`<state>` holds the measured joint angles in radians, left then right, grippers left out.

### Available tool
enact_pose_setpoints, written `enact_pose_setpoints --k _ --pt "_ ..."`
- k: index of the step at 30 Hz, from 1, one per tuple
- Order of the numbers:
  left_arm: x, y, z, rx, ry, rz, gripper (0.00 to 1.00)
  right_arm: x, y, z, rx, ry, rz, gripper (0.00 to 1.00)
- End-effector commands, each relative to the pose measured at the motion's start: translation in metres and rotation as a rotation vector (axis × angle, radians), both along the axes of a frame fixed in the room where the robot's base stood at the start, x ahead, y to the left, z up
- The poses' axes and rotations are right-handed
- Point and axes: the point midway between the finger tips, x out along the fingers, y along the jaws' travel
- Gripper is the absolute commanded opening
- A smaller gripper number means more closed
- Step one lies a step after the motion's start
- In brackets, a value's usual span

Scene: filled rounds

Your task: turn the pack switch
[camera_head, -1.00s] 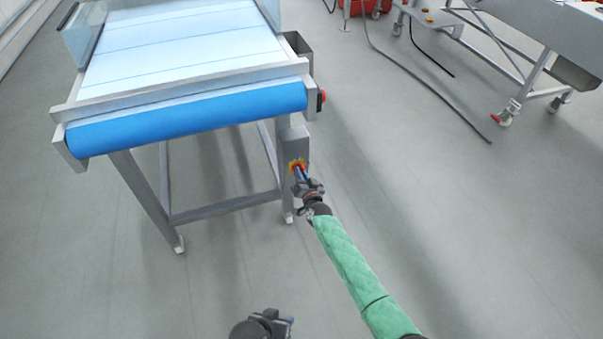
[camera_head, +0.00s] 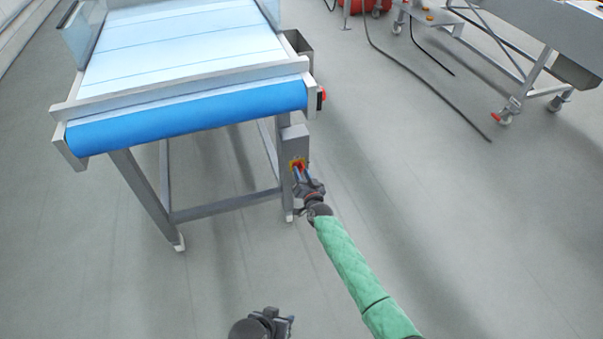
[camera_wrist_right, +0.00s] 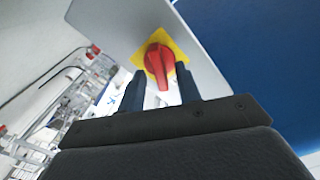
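The pack switch (camera_head: 298,164) is a red rotary knob on a yellow plate, on a grey box at the conveyor's right front leg. In the right wrist view the red knob (camera_wrist_right: 158,62) stands slightly tilted on its yellow plate, just beyond and between the fingertips. My right gripper (camera_head: 303,173) is at the switch. Its two fingers (camera_wrist_right: 160,80) are apart, with visible gaps beside the knob, so it is open and not clamped on it. My left gripper (camera_head: 280,322) is low at the bottom edge, away from the conveyor; its finger opening is unclear.
The conveyor (camera_head: 185,89) with its blue front roller stands above and left of the switch. A red button (camera_head: 322,95) sits on its right side. A wheeled metal frame (camera_head: 530,80) and a dark cable (camera_head: 425,85) are at right. Floor between is clear.

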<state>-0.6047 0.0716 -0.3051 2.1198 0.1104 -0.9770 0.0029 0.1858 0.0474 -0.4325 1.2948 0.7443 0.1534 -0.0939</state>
Motion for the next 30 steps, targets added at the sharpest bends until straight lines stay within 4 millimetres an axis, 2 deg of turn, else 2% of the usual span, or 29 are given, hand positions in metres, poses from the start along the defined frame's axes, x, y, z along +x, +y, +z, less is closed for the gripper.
enact_pose_setpoints --k 9,15,28,30 --pt "0.002 0.0 0.0 0.0 -0.005 0.001 0.36 -0.041 -0.014 -0.001 0.0 0.001 0.0 0.34" --pt "0.002 0.0 -0.004 -0.001 -0.008 0.002 0.36 -0.06 -0.02 -0.001 -0.001 0.0 0.0 0.34" --pt "0.002 0.0 -0.005 -0.001 -0.008 0.002 0.36 -0.067 -0.022 0.0 -0.001 0.0 -0.001 0.34" --pt "0.004 0.0 -0.004 -0.001 -0.01 0.003 0.34 -0.068 -0.022 -0.002 0.0 0.001 0.0 0.34"
